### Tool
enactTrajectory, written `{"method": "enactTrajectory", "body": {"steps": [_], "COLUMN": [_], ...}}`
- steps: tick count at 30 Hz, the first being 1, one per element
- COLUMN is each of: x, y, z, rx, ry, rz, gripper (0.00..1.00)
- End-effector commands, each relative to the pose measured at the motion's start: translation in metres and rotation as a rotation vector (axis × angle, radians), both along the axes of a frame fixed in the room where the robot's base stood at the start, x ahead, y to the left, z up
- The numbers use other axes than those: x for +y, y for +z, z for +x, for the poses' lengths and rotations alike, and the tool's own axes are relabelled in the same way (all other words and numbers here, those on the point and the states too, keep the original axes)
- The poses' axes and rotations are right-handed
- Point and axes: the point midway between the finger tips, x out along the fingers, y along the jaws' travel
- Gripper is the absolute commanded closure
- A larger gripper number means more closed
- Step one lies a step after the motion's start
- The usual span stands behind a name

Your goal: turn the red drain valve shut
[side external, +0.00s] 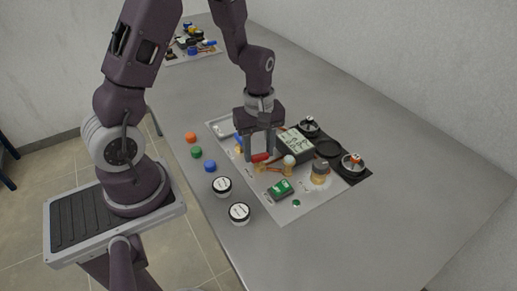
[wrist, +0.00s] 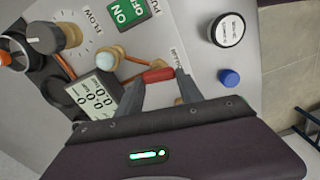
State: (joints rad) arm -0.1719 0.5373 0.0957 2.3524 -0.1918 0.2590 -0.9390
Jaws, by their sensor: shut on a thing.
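The red drain valve (side external: 261,157) has a short red handle on the light panel; it also shows in the wrist view (wrist: 158,75). My gripper (side external: 260,155) points down at it, one finger at each end of the handle. In the wrist view my gripper (wrist: 160,80) has the red handle spanning between its two fingertips, shut on it. The valve's body under the handle is mostly hidden, so I cannot tell how far it is turned.
Close by stand the digital display box (wrist: 96,96), brass pipe fittings (wrist: 110,57), the green switch (side external: 281,188) and the flow knob (side external: 320,170). The right tabletop is clear.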

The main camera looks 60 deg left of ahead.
Motion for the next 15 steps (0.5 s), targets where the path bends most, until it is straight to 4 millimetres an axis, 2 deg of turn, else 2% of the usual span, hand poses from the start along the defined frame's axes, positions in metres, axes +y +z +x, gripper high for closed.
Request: {"method": "enactTrajectory", "body": {"steps": [15], "x": [-0.0015], "y": [0.0008], "z": [0.0038], "rx": [-0.003], "ry": [-0.486], "rz": [0.0], "gripper": [0.97]}}
